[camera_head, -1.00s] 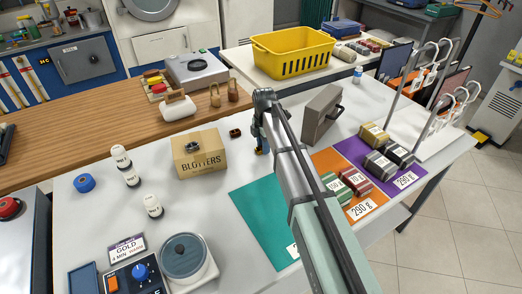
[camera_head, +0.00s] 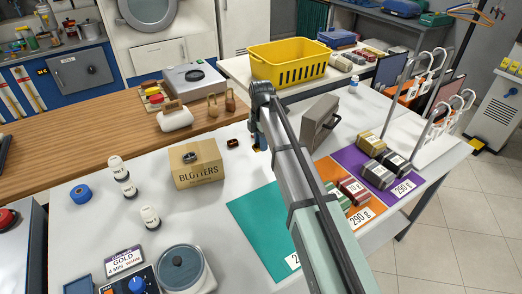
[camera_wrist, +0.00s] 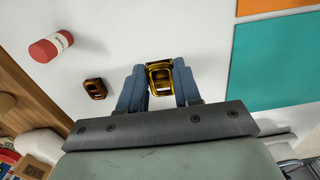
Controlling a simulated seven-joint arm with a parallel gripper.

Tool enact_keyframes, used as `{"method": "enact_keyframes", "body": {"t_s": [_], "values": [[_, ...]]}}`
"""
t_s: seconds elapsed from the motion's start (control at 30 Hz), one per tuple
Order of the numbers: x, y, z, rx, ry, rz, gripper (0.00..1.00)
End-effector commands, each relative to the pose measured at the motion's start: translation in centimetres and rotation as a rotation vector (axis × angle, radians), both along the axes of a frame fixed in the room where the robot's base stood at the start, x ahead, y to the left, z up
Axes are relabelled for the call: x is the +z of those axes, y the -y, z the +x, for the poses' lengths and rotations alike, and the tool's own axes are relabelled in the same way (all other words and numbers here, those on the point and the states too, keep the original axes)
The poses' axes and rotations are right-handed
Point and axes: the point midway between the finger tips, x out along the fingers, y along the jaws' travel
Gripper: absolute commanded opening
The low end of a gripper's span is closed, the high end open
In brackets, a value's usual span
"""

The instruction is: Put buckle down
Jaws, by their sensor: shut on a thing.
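A gold buckle (camera_wrist: 160,76) is held between the two blue-grey fingertips of my gripper (camera_wrist: 160,84) in the wrist view. My gripper is above the white table; its exact height cannot be told. In the head view my gripper (camera_head: 258,143) is mostly hidden by my arm, and the held buckle is hard to make out there. A brown buckle (camera_wrist: 95,88) lies apart on the white table, left of the fingers; it also shows in the head view (camera_head: 232,143). A dark buckle (camera_head: 190,156) lies on top of the BLOTTERS box (camera_head: 198,173).
A grey case (camera_head: 320,122) stands right of my arm. A teal mat (camera_head: 255,220) lies in front, with labelled weights (camera_head: 353,190) on an orange mat beyond it. White bottles (camera_head: 150,217) stand left. A red cylinder (camera_wrist: 50,47) shows in the wrist view. Bare table surrounds my gripper.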

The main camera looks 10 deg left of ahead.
Motion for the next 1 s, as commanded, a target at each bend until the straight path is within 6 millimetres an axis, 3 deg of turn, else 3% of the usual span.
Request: {"method": "enact_keyframes", "body": {"t_s": [0.2, 0.37, 0.47, 0.8, 1.0], "values": [[2.8, -0.1, 0.0, 0.001, 0.000, 0.000, 0.03], [3.6, -1.4, -0.8, 0.021, 0.000, 0.000, 0.03], [4.3, -3.6, -1.9, 0.053, 0.001, 0.001, 0.03], [9.4, -14.9, -6.5, 0.205, 0.001, 0.001, 0.03], [12.5, -19.4, -8.2, 0.236, 0.001, 0.001, 0.03]]}}
